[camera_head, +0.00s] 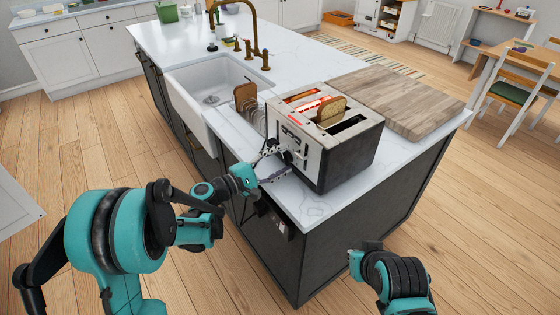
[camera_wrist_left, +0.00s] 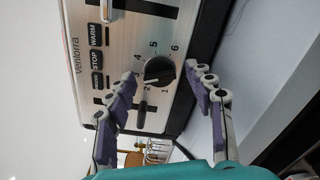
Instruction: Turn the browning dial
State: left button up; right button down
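The steel and black toaster (camera_head: 345,160) stands on the island's worktop, a slice of bread (camera_head: 331,111) in one slot and an orange glow in the slots. Its front shows in the left wrist view with the round black browning dial (camera_wrist_left: 159,72), ringed by numbers 1 to 6. The dial's white mark points near 2 and 3. My left gripper (camera_head: 280,162) is at the toaster's front. In the wrist view its two purple-grey fingers (camera_wrist_left: 160,78) are spread, one on each side of the dial; I cannot tell if they touch it. My right gripper is not visible.
A wooden board (camera_head: 402,100) lies behind the toaster. A rack with a slice of toast (camera_head: 246,97) stands left of it, by the white sink (camera_head: 215,90). My right arm is at the lower right, over the floor. The worktop's front edge is just below my left gripper.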

pick_arm(q)
jog(key=v, duration=1.2)
jog(key=s+d+f+m+g+y, duration=0.25)
jog(key=s+m+y, duration=0.4)
jog(key=s, duration=0.35)
jog(key=s+a+f+m+y, duration=0.2)
jog(key=s+a+m+y, duration=0.3)
jog(key=s+a+y, duration=0.3)
jog(key=s+a+g, duration=0.1)
jog(key=s+a, duration=0.1)
jog(key=s, duration=0.1)
